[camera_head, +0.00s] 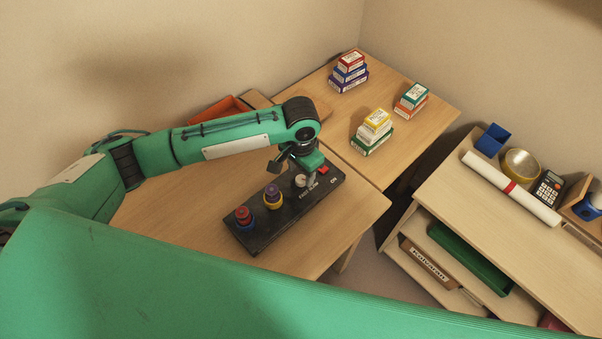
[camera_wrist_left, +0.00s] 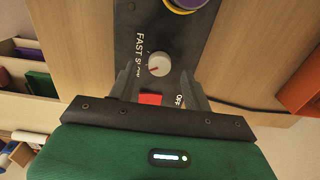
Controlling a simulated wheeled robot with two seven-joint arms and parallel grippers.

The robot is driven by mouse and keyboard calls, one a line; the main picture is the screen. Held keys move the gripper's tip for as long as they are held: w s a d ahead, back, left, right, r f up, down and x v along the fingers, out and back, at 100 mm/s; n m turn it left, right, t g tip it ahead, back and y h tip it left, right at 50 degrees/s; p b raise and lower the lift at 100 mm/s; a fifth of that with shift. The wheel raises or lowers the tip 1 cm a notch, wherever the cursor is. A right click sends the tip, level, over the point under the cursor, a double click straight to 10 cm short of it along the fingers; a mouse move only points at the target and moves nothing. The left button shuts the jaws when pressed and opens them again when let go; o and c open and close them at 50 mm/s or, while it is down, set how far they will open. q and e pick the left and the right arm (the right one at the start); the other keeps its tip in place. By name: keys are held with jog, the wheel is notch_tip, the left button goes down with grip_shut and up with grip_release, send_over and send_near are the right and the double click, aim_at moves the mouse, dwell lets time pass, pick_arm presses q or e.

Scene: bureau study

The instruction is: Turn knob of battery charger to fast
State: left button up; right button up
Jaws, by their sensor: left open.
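The battery charger (camera_head: 258,236) is a long black panel lying on the desk. Its pale round knob (camera_head: 300,181) sits near the right end, close to a red switch (camera_head: 323,169). In the left wrist view the knob (camera_wrist_left: 159,65) shows a small reddish mark, with FAST lettering to its left and OFF at lower right. The red switch (camera_wrist_left: 150,98) is nearer the gripper. My left gripper (camera_head: 297,176) is over the charger at the knob. Its open fingers (camera_wrist_left: 159,76) lie on either side of the knob, with visible gaps. My right gripper is out of view.
Small boxes (camera_head: 348,72) stand on the far desk. An orange tray (camera_head: 222,109) lies behind my arm. A shelf unit (camera_head: 440,202) stands right.

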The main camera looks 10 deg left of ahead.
aim_at(301, 180)
pick_arm(q)
jog(key=shift+f, duration=1.3)
jog(key=shift+c, duration=0.9)
jog(key=c, duration=0.8)
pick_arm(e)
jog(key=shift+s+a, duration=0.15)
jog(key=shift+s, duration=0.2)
